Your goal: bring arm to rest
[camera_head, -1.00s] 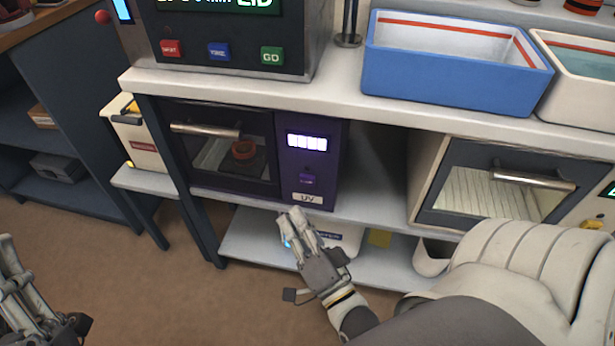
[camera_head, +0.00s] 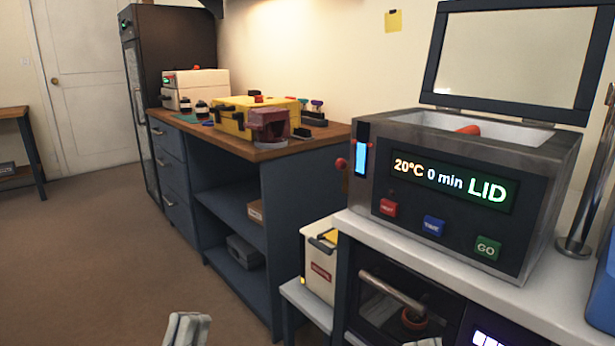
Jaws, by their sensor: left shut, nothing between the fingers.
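My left gripper (camera_head: 187,329) shows at the bottom edge, left of the middle. Only its pale fingertips are in the frame, close together and empty, above the brown floor. A small pale sliver at the bottom edge, in front of the UV oven, looks like the tip of my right gripper (camera_head: 425,342). The rest of both arms is out of the frame.
The grey bath (camera_head: 535,215) with its lid up stands on the white bench at right. The UV oven (camera_head: 400,305) sits below. A wooden-topped counter (camera_head: 270,148) holds a yellow case (camera_head: 262,112). The floor (camera_head: 90,260) at left is clear.

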